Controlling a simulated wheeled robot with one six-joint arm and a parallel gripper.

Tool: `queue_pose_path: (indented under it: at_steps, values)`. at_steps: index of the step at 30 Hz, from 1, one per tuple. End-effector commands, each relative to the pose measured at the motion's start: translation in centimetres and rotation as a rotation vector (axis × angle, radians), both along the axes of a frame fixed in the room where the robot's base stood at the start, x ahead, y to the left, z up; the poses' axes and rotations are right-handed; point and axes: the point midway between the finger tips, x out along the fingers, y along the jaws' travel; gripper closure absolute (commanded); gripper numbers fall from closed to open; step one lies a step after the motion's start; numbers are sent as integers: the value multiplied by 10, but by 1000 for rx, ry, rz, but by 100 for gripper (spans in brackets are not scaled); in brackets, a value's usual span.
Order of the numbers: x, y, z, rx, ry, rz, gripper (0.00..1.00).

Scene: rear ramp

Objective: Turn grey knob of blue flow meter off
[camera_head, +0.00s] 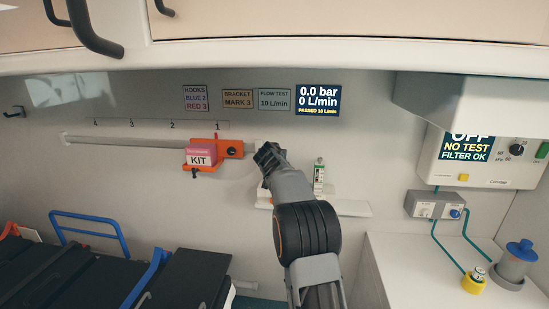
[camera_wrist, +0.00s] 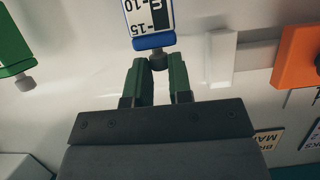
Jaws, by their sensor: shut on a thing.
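The blue flow meter (camera_wrist: 152,25), with a white scale and a blue end cap, is at the top of the wrist view. Its small dark grey knob (camera_wrist: 158,62) sits between the tips of my gripper (camera_wrist: 159,68). The gripper is shut on that knob. In the head view my gripper (camera_head: 266,154) is against the wall right of the rail, and it hides the blue flow meter. A green flow meter (camera_wrist: 12,50) with its own grey knob (camera_wrist: 25,82) is at the left in the wrist view. It stands right of my arm in the head view (camera_head: 319,176).
An orange bracket (camera_head: 231,149) with a red KIT box (camera_head: 200,155) is on the rail (camera_head: 120,143). The wall display (camera_head: 318,99) reads 0.0 bar, 0 L/min, passed 10 L/min. A shelf (camera_head: 350,207) lies below; a suction unit (camera_head: 484,157) hangs right. Cabinets overhang above.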

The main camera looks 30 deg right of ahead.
Motion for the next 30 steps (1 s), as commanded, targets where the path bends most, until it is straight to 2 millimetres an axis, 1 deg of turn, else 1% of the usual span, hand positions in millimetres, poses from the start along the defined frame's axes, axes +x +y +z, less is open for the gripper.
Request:
queue_pose_path:
  at_steps: [1,3,4,8,13,18,30]
  values:
    - [0,0,0,0,0,0,93]
    - [0,0,0,0,0,0,99]
    - [0,0,0,0,0,0,100]
    - [0,0,2,1,3,9,100]
    - [-2,-3,9,4,7,102,100]
    - [-1,-6,10,-8,2,173,100]
    - [-3,-4,1,0,-1,249,100]
